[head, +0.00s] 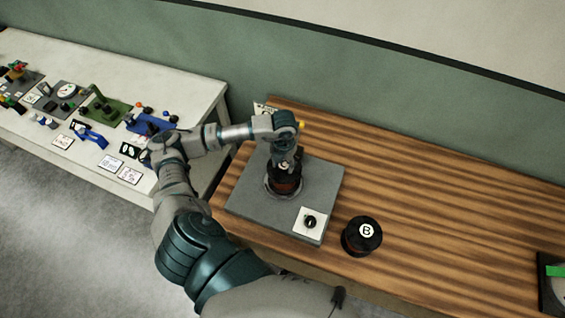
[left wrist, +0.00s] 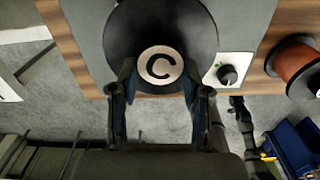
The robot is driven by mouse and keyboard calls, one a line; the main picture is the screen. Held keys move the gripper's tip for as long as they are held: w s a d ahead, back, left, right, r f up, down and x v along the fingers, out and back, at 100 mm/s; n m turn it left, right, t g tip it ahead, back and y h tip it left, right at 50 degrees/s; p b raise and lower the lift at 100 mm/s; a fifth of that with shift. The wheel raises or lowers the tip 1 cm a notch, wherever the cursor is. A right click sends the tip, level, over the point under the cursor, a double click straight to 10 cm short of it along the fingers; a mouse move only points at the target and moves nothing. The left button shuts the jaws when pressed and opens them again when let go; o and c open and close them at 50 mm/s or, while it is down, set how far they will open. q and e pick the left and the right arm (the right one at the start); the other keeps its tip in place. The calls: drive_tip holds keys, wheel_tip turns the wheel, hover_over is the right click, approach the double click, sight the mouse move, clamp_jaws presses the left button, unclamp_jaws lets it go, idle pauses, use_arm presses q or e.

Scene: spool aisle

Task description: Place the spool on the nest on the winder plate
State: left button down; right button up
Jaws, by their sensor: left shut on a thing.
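The spool marked C (left wrist: 160,30) has dark round flanges and a white label. The spool is over the round nest (head: 270,191) on the grey winder plate (head: 240,200). The spool and gripper hide most of the nest, so I cannot tell whether the spool is fully seated. My right gripper is not in view.
A white panel with a black knob (head: 311,222) is at the plate's front corner. A second spool marked B (head: 362,240) stands on the wooden table (head: 440,210), right of the plate. A white bench (head: 190,80) with several fixtures is at left. A dark box (head: 552,290) is at far right.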

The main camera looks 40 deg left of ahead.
use_arm(q)
drive_tip(key=shift+f, duration=0.25)
drive_tip(key=shift+a+f, duration=0.1)
drive_tip(key=shift+a, duration=0.1)
drive_tip(key=c, duration=0.5)
unclamp_jaws()
drive_tip(key=shift+a+f, duration=0.1)
drive_tip(key=shift+a, duration=0.15)
drive_tip(key=shift+c, duration=0.2)
drive_tip(key=shift+d, duration=0.2)
drive_tip(key=shift+r, duration=0.2)
wheel_tip(320, 180, up, 12)
drive_tip(key=b, duration=0.1)
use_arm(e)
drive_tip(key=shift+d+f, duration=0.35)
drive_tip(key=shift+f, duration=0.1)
use_arm(q)
drive_tip(key=shift+f, duration=0.2)
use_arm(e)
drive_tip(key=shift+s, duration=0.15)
